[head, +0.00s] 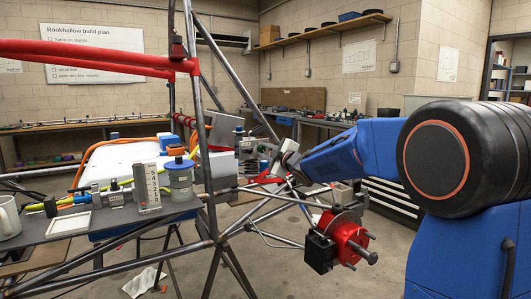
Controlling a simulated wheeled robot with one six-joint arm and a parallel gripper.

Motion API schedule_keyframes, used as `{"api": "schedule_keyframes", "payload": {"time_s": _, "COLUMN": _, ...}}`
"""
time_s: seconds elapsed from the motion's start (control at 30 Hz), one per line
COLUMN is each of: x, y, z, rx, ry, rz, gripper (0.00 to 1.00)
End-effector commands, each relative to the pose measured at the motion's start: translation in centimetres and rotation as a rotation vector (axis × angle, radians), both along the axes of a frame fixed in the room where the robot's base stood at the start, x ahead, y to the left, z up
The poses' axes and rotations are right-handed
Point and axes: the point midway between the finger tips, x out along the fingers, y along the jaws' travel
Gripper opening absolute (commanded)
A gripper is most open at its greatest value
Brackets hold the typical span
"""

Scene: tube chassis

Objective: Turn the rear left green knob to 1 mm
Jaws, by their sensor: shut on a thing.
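My gripper (272,174) is at the end of my blue arm, which reaches in from the right to the middle of the picture, among the chassis tubes (209,130). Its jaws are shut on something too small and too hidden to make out. Red parts show right at the jaws. I cannot pick out the rear left green knob in this view, nor read any setting on it. A grey upright scale block (147,187) with numbers stands on the shelf at the left; it is apart from my gripper.
A red brake-like hub (350,236) with a black block hangs below my arm. A blue-lidded canister (180,178), a white mug (9,217) and a white tray (69,223) stand on the left shelf. A black drawer cabinet (392,200) is behind my arm.

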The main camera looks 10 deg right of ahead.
Motion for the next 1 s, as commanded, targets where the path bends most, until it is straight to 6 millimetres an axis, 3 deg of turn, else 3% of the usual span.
{"api": "schedule_keyframes", "payload": {"time_s": 0.6, "x": -0.03, "y": 0.03, "z": -0.16, "rx": -0.043, "ry": -0.011, "rz": 0.001, "gripper": 0.01}}
{"api": "schedule_keyframes", "payload": {"time_s": 0.63, "x": -0.04, "y": 0.03, "z": -0.16, "rx": -0.043, "ry": -0.011, "rz": 0.001, "gripper": 0.25}}
{"api": "schedule_keyframes", "payload": {"time_s": 0.67, "x": -0.04, "y": 0.04, "z": -0.17, "rx": -0.043, "ry": -0.011, "rz": 0.001, "gripper": 0.31}}
{"api": "schedule_keyframes", "payload": {"time_s": 1.0, "x": -0.17, "y": -0.03, "z": -0.06, "rx": -0.042, "ry": -0.013, "rz": 0.0, "gripper": 0.31}}
